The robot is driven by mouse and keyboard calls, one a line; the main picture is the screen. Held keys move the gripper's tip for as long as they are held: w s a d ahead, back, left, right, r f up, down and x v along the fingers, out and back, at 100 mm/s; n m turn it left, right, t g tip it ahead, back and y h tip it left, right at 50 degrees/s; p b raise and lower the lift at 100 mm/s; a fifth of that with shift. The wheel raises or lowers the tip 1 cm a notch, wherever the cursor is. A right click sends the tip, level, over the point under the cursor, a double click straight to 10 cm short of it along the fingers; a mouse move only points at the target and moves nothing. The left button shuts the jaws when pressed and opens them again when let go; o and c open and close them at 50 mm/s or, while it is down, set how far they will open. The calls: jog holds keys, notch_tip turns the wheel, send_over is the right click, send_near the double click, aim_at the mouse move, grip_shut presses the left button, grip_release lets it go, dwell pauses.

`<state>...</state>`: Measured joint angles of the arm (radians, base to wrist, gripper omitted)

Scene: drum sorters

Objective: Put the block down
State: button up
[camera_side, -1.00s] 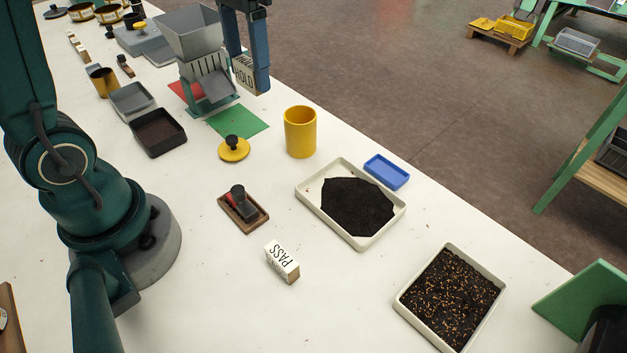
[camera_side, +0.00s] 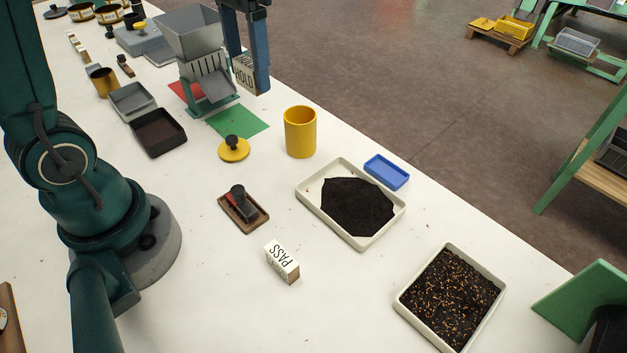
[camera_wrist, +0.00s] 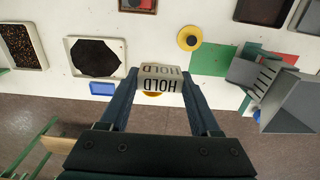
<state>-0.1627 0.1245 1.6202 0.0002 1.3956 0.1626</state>
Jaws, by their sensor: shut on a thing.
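My gripper (camera_side: 248,82) is shut on a block marked HOLD (camera_side: 244,75), held in the air beside the grey hopper and close to the table's far edge. In the wrist view the HOLD block (camera_wrist: 161,85) sits between the two fingers of my gripper (camera_wrist: 162,90), its lettering facing the camera. A sliver of yellow shows just below it there.
The grey hopper (camera_side: 189,35) stands left of my gripper, with a green mat (camera_side: 239,121) before it. A yellow cup (camera_side: 300,132), a yellow lid (camera_side: 234,150), a tray of dark material (camera_side: 312,204) and a blue tray (camera_side: 386,172) stand nearby. White table around the PASS block is clear.

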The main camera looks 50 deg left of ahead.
jog(key=m, duration=0.5)
jog(key=shift+w+f+m, duration=0.15)
jog(key=shift+w+m, duration=0.15)
jog(key=shift+m, duration=0.1)
jog(key=s+d+f+m, duration=0.2)
jog(key=d+m, duration=0.6)
jog(key=m, duration=0.7)
jog(key=s+d+f+m, duration=0.3)
jog(key=d+m, duration=0.5)
jog(key=m, duration=0.7)
jog(key=s+d+f, duration=0.1)
jog(key=d+f, duration=0.1)
jog(key=d, duration=0.1)
jog(key=s+d+f, duration=0.2)
jog(key=d, duration=0.1)
jog(key=s+d+f, duration=0.2)
jog(key=d+f, duration=0.1)
jog(key=d, duration=0.1)
jog(key=shift+s, duration=0.25)
jog(key=shift+f, duration=1.85)
